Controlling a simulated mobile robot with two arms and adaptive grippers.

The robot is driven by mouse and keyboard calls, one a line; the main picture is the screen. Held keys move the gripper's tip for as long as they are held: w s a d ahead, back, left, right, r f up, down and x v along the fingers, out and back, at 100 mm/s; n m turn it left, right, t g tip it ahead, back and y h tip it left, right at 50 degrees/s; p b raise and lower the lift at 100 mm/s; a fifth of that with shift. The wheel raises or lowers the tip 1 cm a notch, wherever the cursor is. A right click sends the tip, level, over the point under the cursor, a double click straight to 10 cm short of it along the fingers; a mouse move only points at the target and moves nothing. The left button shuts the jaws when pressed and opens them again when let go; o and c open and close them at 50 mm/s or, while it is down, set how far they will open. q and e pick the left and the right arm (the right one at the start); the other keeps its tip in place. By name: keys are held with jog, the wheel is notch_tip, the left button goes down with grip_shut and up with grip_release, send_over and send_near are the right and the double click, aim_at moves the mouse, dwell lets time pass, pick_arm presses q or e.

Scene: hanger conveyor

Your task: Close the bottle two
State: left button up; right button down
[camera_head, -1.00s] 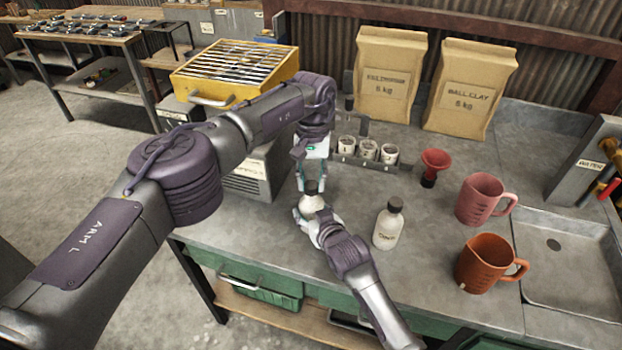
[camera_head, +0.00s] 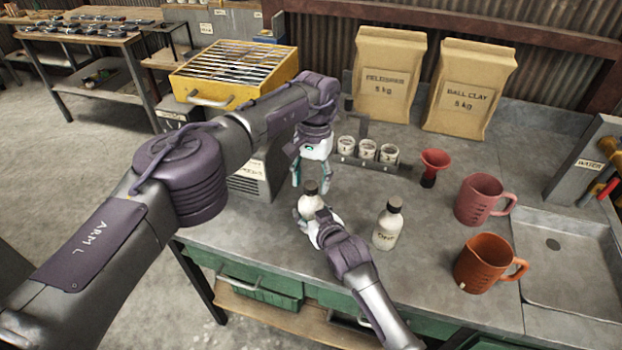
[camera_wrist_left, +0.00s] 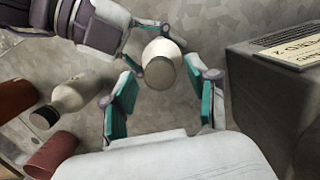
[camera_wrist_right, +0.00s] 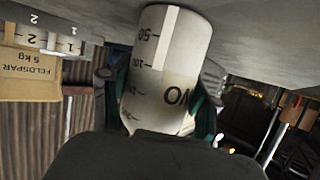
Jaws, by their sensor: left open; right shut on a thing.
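The bottle two (camera_head: 311,206) is a white bottle with a dark cap (camera_head: 310,187) on its top, near the bench's front left. Its scale marks and part of its "TWO" label show in the right wrist view (camera_wrist_right: 165,70). My right gripper (camera_head: 318,222) is shut around its body and holds it upright. My left gripper (camera_head: 311,176) is open above it, fingers spread to either side of the cap and apart from it. In the left wrist view, the bottle's round top (camera_wrist_left: 160,70) shows between the open fingers. I cannot tell how tightly the cap sits.
Another white capped bottle (camera_head: 387,226) stands to the right. Beyond are a pink jug (camera_head: 481,199), an orange jug (camera_head: 484,264), a red funnel (camera_head: 434,163) and a rack of small cups (camera_head: 367,151). A grey box (camera_head: 250,180) stands close left of my left gripper.

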pick_arm(q)
jog(key=shift+r, duration=2.25)
jog(key=shift+c, duration=0.5)
